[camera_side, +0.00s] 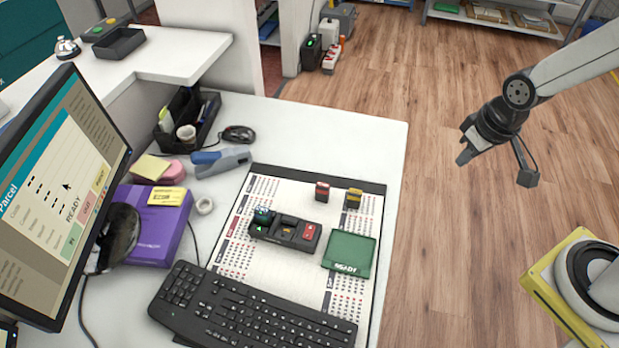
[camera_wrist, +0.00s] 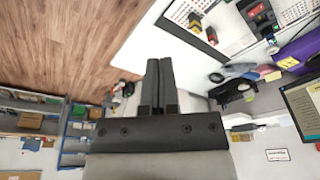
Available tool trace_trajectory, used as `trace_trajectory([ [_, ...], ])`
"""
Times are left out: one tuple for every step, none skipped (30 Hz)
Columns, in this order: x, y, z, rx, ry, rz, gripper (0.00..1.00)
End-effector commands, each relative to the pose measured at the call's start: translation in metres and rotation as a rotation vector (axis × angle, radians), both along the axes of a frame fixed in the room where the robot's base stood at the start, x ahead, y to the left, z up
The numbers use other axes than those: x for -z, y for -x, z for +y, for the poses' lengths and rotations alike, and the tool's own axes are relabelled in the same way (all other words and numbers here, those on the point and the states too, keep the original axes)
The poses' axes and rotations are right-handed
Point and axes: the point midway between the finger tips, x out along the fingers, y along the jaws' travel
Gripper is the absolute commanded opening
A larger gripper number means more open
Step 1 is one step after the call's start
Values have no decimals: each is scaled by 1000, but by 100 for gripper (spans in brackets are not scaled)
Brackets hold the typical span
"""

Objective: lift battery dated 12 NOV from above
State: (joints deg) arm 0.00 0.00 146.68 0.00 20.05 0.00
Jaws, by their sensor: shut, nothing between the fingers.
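Two small battery-like blocks stand on the calendar mat (camera_side: 255,285): a dark red one (camera_side: 322,191) and a yellow-and-black one (camera_side: 353,198). No date is readable on any block, so I cannot tell which reads 12 NOV. My gripper (camera_side: 463,153) is shut and empty, above the floor right of the desk; its fingers (camera_wrist: 159,62) meet in the wrist view.
A green READY tray (camera_side: 349,252) lies on the mat's right side. A keyboard (camera_side: 250,308) crosses the front. A stapler (camera_side: 222,161), purple box (camera_side: 157,225) and monitor (camera_side: 65,190) stand left. The desk's right strip is clear.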

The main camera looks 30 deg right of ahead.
Motion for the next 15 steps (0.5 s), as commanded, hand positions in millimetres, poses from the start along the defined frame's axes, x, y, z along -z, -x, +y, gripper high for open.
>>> trace_trajectory([
  [0, 0, 0, 0, 0, 0, 0],
  [0, 0, 0, 0, 0, 0, 10],
  [0, 0, 0, 0, 0, 0, 22],
  [0, 0, 0, 0, 0, 0, 32],
  [0, 0, 0, 0, 0, 0, 41],
  [0, 0, 0, 0, 0, 0, 54],
  [0, 0, 0, 0, 0, 0, 64],
  [0, 0, 0, 0, 0, 0, 73],
  [0, 0, 0, 0, 0, 0, 74],
  [0, 0, 0, 0, 0, 0, 74],
  [0, 0, 0, 0, 0, 0, 74],
  [0, 0, 0, 0, 0, 0, 74],
  [0, 0, 0, 0, 0, 0, 74],
  [0, 0, 0, 0, 0, 0, 74],
  [0, 0, 0, 0, 0, 0, 74],
])
